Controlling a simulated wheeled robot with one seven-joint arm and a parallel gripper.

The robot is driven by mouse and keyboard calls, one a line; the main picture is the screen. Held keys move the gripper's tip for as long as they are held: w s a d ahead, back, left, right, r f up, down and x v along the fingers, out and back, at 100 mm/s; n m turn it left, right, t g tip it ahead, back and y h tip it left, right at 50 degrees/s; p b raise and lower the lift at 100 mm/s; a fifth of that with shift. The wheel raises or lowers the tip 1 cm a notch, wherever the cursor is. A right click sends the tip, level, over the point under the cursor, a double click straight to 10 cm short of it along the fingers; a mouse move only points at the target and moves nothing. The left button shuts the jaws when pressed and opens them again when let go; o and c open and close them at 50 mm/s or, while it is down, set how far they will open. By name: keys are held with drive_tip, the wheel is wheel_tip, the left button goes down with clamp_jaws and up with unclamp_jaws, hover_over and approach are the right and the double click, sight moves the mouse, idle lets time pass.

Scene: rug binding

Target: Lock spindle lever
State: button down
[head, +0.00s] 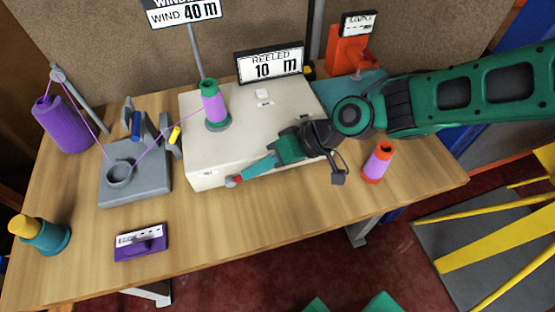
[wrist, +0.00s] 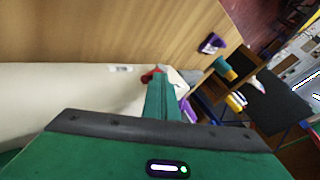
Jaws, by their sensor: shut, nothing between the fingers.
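The cream winder box (head: 225,150) stands mid-table, with a purple-wound, green-topped cone (head: 213,103) upright on its spindle. A small red-tipped part (head: 235,181), which looks like the spindle lever, shows at the box's front edge. My gripper (head: 247,175) is shut and empty, its fingertips right at the red part. In the wrist view the shut fingers (wrist: 160,92) point at the red tip (wrist: 150,76), beside the box's edge. The fingers partly hide the lever, and I cannot tell if they touch it.
A sign (head: 270,65) reads REELED 10 m; another (head: 184,14) reads WIND 40 m. Purple thread runs from the spool (head: 63,125) through the grey guide stand (head: 130,188) to the cone. An orange-ended purple cone (head: 378,162) stands right of the gripper. The front table is mostly clear.

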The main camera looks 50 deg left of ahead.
drive_tip(key=shift+w+f+g, duration=0.15)
drive_tip(key=shift+f+g, duration=0.2)
drive_tip(key=shift+g, duration=0.15)
drive_tip(key=shift+w+d+y, duration=0.1)
drive_tip(key=shift+y, duration=0.2)
drive_tip(key=shift+s+a+f, duration=0.15)
drive_tip(key=shift+s+a, duration=0.15)
drive_tip(key=shift+s, duration=0.4)
